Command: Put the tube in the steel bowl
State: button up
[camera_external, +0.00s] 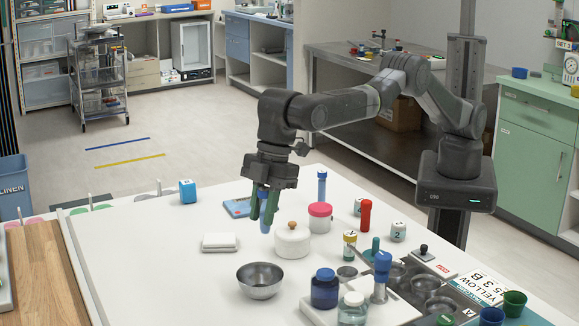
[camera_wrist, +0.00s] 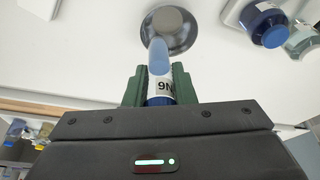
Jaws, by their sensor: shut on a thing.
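My gripper (camera_external: 266,213) is shut on a blue tube (camera_external: 264,224), which points down between the green fingers above the white table. In the wrist view the tube (camera_wrist: 158,60) has a white label and sits between the fingers of my gripper (camera_wrist: 158,84). The steel bowl (camera_external: 260,287) stands on the table nearer the external camera, with the tube above and behind it, apart from it. In the wrist view the bowl (camera_wrist: 184,38) appears beyond the tube's end, which overlaps it in the picture. The bowl's inside looks empty.
A white lidded pot (camera_external: 292,242) stands close to the right of the tube. A dark blue jar (camera_external: 324,289) is right of the bowl. A folded white cloth (camera_external: 220,242) lies to the left. The table's front left is clear.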

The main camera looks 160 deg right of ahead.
aim_at(265, 232)
jog(key=shift+f+p, duration=0.3)
jog(key=shift+f, duration=3)
jog(key=shift+f, duration=0.1)
jog(key=shift+f, duration=0.4)
jog(key=o, duration=1)
jog(key=shift+c, duration=0.2)
jog(key=b+v, duration=0.1)
jog(key=v, duration=1.2)
jog(key=shift+w+d, duration=0.1)
jog(key=shift+w, duration=0.05)
